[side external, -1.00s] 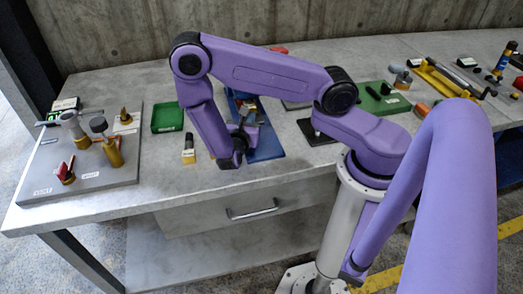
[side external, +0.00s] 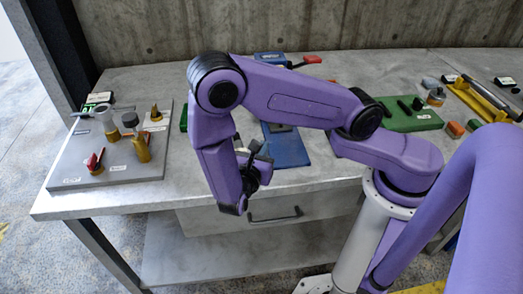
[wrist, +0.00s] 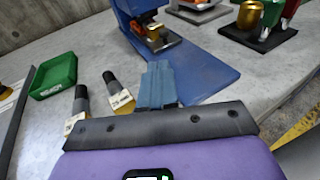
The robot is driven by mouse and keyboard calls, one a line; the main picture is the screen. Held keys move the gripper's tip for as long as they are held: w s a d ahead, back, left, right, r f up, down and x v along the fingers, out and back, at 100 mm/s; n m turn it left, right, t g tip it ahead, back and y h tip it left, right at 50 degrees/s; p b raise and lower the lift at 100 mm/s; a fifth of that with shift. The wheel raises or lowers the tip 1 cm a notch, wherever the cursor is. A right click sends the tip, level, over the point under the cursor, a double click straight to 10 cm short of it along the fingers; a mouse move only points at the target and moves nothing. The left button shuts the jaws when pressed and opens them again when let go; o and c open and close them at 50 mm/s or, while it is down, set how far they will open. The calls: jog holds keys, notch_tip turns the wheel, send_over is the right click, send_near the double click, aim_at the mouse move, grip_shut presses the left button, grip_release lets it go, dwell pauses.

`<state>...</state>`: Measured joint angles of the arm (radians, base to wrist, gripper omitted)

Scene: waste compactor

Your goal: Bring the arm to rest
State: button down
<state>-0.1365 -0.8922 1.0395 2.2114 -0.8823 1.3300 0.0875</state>
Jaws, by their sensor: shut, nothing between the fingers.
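My gripper (side external: 258,152) is over the front part of the workbench (side external: 330,180), near the drawer. In the wrist view its blue-grey fingers (wrist: 157,82) are together, with nothing between them. They point toward a blue base plate (wrist: 205,72), which lies beyond them on the bench. In the side view the same blue plate (side external: 287,150) shows behind the gripper, partly hidden by my arm. I cannot tell the exact height of the fingers above the bench.
Two dark-capped containers (wrist: 117,95) and a green tray (wrist: 55,76) are left of the fingers. A blue press (wrist: 138,20) stands on the blue plate. A grey board with knobs (side external: 75,172) lies at the left.

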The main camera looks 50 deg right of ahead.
jog(key=shift+s+a+r+m+g, duration=0.2)
jog(key=shift+r+m+g, duration=0.1)
jog(key=shift+r+m, duration=0.1)
jog(key=s+r+m+g+y, duration=0.4)
jog(key=s+r+m+y, duration=0.4)
jog(key=s+r+y, duration=0.4)
jog(key=s+y, duration=0.3)
jog(key=s, duration=0.1)
jog(key=shift+s+d+r+y, duration=0.15)
jog(key=shift+d+y, duration=0.15)
jog(key=shift+d, duration=0.1)
